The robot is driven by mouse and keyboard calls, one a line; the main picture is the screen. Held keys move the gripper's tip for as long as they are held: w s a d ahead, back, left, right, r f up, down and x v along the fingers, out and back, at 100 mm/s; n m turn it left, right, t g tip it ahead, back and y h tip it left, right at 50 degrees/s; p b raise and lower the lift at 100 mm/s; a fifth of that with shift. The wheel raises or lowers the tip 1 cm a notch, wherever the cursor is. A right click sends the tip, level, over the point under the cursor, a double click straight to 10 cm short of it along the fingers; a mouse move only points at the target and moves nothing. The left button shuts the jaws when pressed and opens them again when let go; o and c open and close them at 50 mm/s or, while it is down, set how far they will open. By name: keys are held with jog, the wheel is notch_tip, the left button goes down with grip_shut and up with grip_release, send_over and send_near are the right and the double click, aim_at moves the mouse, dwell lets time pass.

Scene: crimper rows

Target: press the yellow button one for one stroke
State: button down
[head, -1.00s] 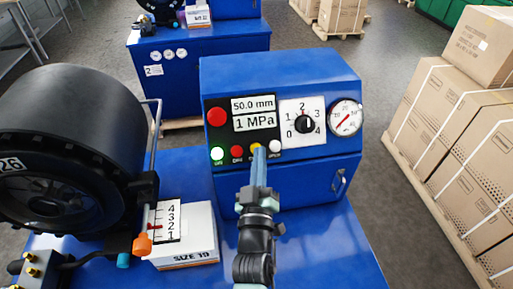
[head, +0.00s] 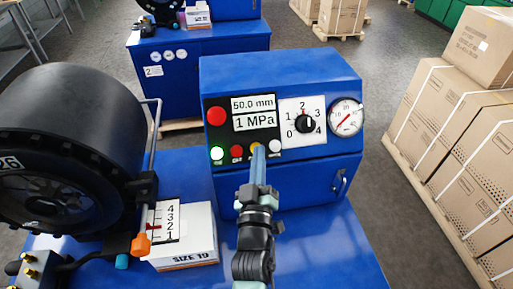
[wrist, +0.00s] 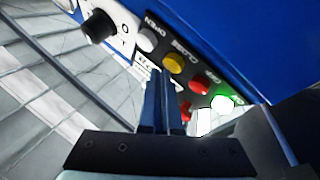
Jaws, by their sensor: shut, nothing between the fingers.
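The yellow button (wrist: 173,63) sits on the machine's dark panel, under the word CLOSE, between a white button (wrist: 147,40) labelled OPEN and a red button (wrist: 200,82). In the head view the yellow button (head: 255,148) is mostly hidden behind my fingertips. My gripper (head: 259,150) is shut and empty, its blue fingers pointing at that button. In the wrist view the fingertips (wrist: 159,76) end just beside the yellow button's lower edge. I cannot tell whether they touch it.
A lit green button (head: 217,153) is at the panel's left, below a large red button (head: 216,116). The display (head: 254,113) reads 50.0 mm and 1 MPa. A dial (head: 304,124) and gauge (head: 346,118) are to the right. A white box (head: 184,240) stands left of my arm.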

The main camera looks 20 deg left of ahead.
jog(key=shift+w+a+f+b, duration=0.2)
jog(key=shift+w+f+b, duration=0.1)
jog(key=shift+b, duration=0.1)
dwell(0.3)
jog(key=shift+r, duration=0.15)
jog(key=shift+s+d+r+p, duration=0.4)
jog(key=shift+s+p, duration=0.2)
jog(key=shift+p, duration=0.2)
jog(key=shift+s+d+r+p, duration=0.65)
jog(key=shift+s+p, duration=0.25)
jog(key=shift+p, duration=0.2)
jog(key=shift+s+d+r+p, duration=0.55)
jog(key=shift+s+r+p, duration=0.25)
jog(key=shift+p, duration=0.3)
jog(key=shift+f, duration=0.1)
